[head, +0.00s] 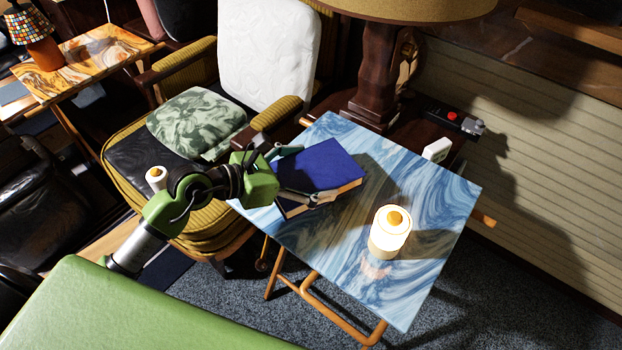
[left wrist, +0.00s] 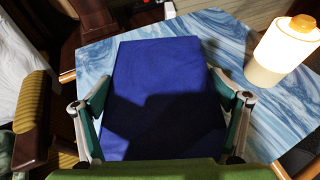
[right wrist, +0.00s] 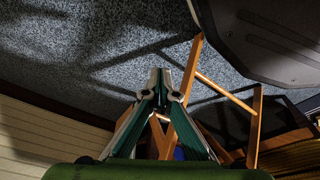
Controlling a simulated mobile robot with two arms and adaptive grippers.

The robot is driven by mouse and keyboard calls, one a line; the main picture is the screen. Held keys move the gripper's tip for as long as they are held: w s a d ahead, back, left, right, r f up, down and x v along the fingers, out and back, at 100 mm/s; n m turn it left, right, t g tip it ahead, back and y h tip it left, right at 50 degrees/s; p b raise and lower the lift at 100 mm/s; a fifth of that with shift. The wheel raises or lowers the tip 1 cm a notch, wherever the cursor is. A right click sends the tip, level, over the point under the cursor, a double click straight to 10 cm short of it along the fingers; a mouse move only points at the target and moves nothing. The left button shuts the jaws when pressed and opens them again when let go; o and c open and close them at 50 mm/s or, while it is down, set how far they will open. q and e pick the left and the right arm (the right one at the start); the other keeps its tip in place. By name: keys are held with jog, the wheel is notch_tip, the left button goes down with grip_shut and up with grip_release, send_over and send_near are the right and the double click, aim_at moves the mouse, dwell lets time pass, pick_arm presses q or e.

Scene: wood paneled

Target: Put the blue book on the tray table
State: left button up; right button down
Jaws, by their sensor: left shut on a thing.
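The blue book (head: 322,164) is over the left back part of the tray table (head: 445,195), which has a blue and white marbled top. My left gripper (head: 308,176) is shut on the book, one finger at each side. In the left wrist view the book (left wrist: 160,85) lies flat between the fingers, with the marbled top (left wrist: 218,32) around it. I cannot tell whether the book touches the top or is just above it. My right gripper (right wrist: 156,82) shows only in the right wrist view, with its fingertips together and nothing visible between them.
A lit candle-like lamp (head: 390,234) stands on the tray table right of the book. An armchair (head: 265,60) with a green cushion (head: 197,122) is behind left. A dark side table with a large lamp (head: 378,65) is behind. The front right of the top is clear.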

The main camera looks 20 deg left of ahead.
pick_arm(q)
notch_tip(320, 180, down, 2)
jog(key=shift+f, duration=0.2)
jog(key=shift+a+f, duration=0.1)
pick_arm(e)
jog(key=shift+w+r, duration=0.3)
jog(key=shift+r, duration=0.25)
jog(key=shift+w+r, duration=0.3)
jog(key=shift+r, duration=0.25)
pick_arm(q)
jog(key=shift+f, duration=0.1)
jog(key=o, duration=1.2)
jog(key=shift+c, duration=0.2)
pick_arm(e)
jog(key=shift+w+r, duration=0.1)
jog(key=shift+r, duration=0.15)
